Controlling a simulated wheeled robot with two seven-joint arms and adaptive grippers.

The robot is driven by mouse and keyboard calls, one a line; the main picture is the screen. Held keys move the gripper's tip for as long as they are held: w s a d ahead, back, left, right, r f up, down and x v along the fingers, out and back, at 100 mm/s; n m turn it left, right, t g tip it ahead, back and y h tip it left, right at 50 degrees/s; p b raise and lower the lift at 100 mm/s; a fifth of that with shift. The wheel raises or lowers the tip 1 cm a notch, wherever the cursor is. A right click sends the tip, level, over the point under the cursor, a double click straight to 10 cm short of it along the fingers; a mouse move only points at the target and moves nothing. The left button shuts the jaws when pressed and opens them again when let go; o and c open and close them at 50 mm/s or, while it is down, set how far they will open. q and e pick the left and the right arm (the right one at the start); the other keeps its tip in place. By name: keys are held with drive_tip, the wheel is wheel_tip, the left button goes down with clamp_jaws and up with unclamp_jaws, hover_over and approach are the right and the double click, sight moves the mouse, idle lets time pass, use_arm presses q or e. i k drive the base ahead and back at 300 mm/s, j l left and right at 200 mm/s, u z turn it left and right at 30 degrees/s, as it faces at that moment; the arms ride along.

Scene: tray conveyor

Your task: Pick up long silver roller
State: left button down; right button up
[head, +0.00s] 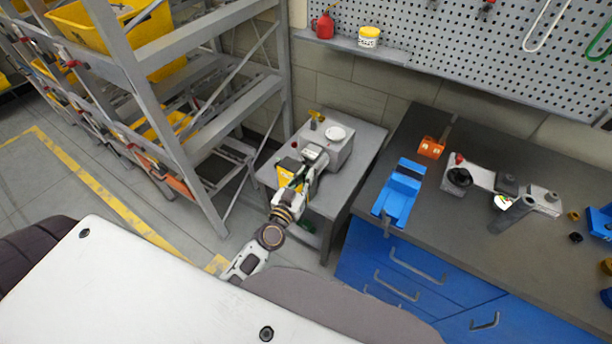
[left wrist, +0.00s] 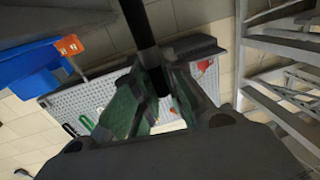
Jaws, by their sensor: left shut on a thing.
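My left gripper (head: 314,158) reaches over the small grey side table in the head view. In the left wrist view, its two greenish-grey fingers (left wrist: 158,95) are closed on a long roller (left wrist: 141,28). The roller looks dark there, not silver, and runs from between the fingers out past the top edge of the picture. In the head view I cannot make out the roller clearly against the gripper and the grey machine. My right gripper is not in view.
A grey machine with a white disc (head: 336,133) stands on the side table (head: 366,146) close to the gripper. A rack with yellow bins (head: 108,25) is at left. A workbench (head: 400,241) at right holds a blue vise (head: 400,190) and an orange block (head: 431,148).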

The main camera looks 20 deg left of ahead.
sight(524, 205)
drive_tip(key=k+l+z, duration=0.15)
drive_tip(key=l, duration=0.45)
drive_tip(key=l+z, duration=0.15)
drive_tip(key=l, duration=0.5)
